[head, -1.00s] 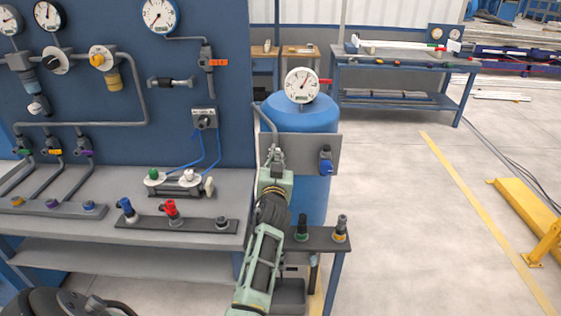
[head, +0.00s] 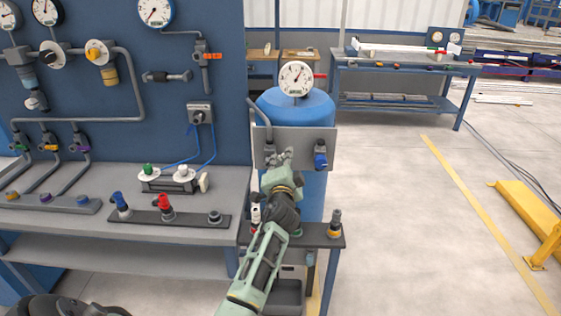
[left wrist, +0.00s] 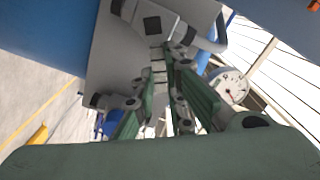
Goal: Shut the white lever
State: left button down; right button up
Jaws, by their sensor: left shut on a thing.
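My left gripper (head: 279,158) is at the left half of the grey plate (head: 300,139) on the front of the blue tank (head: 300,107). In the left wrist view its two green fingers (left wrist: 168,60) reach to the same plate (left wrist: 115,60) and are shut on a small part at the pipe fitting. That part is the white lever, mostly hidden by the fingers, so its angle cannot be told. A valve with a blue lever (head: 321,161) sits on the plate's right side, apart from my gripper. My right gripper is out of view.
A round gauge (head: 296,79) tops the tank. Below stands a small shelf with upright fittings (head: 335,222). The workbench (head: 110,190) is at left; open floor lies at right.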

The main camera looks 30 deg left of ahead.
pick_arm(q)
jog(key=shift+w+d+f+m+b, duration=0.15)
jog(key=shift+f+m, duration=0.3)
jog(key=shift+m, duration=0.6)
jog(key=shift+d+f+m+b, duration=0.15)
jog(key=shift+f+m, duration=0.35)
jog(key=shift+m, duration=0.5)
jog(key=shift+w+f+m+b, duration=0.1)
jog(key=shift+f+m+b, duration=0.25)
jog(key=shift+m, duration=0.7)
jog(key=shift+f, duration=0.15)
jog(key=c, duration=1.8)
grip_release()
jog(key=v, duration=1.2)
jog(key=shift+f, duration=0.1)
